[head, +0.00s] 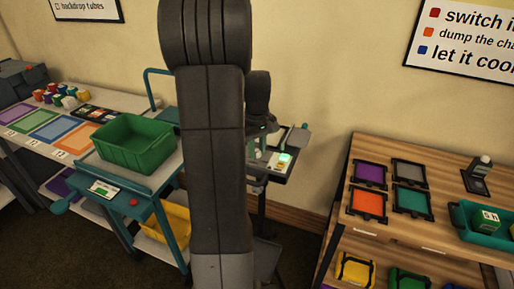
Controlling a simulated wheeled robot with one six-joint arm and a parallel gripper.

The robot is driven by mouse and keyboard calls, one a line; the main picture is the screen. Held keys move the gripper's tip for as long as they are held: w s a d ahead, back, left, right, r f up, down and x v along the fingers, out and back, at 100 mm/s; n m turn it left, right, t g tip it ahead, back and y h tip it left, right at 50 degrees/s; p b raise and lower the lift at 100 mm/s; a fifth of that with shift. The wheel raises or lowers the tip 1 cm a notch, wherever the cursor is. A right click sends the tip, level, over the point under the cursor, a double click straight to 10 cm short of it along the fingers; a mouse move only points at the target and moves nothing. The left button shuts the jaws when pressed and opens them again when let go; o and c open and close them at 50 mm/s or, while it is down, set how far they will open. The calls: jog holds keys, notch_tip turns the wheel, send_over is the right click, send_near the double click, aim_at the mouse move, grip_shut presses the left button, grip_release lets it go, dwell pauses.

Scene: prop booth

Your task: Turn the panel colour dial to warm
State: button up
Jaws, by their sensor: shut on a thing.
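A small panel on a dark stand (282,178) is near the wall, just right of my arm. It has a lit green display (285,158) and a small orange patch below it. My gripper (262,150) is down at the panel's left part, small and mostly hidden behind my own arm. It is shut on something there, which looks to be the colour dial. The dial itself is hidden, so I cannot tell its setting.
At left, a teal cart (158,186) carries a green bin (135,143). Behind it is a table with coloured mats (57,127). At right, a wooden shelf (375,240) holds coloured frames and a teal tray (463,232). Dark floor shows between cart and shelf.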

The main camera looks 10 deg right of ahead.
aim_at(257, 151)
jog(key=shift+m, duration=0.3)
jog(key=m, duration=0.5)
jog(key=shift+p, duration=0.3)
jog(key=m, duration=0.6)
dwell(0.4)
jog(key=o, duration=1)
notch_tip(257, 151, up, 14)
